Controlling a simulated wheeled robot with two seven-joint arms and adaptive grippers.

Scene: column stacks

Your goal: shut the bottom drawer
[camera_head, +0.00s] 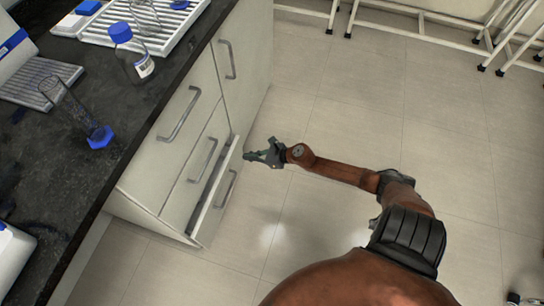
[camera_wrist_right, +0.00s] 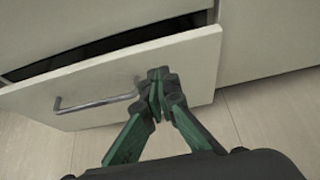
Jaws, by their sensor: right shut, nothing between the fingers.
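The bottom drawer (camera_head: 218,196) of the white cabinet stands slightly open, with a dark gap behind its front. In the right wrist view its front (camera_wrist_right: 185,72) has a grey bar handle (camera_wrist_right: 97,103), and the dark gap shows above it. My right gripper (camera_head: 247,156) is shut and empty. In the head view it is beside the drawer's far end. In the right wrist view the fingertips (camera_wrist_right: 160,75) are in front of the drawer front, right of the handle. I cannot tell whether they touch it. My left gripper is not in view.
The drawers above (camera_head: 203,158) and the tall door (camera_head: 245,60) look shut. The dark countertop (camera_head: 120,105) holds a blue-capped bottle (camera_head: 134,58), a glass cylinder with a blue base (camera_head: 98,135) and white racks.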

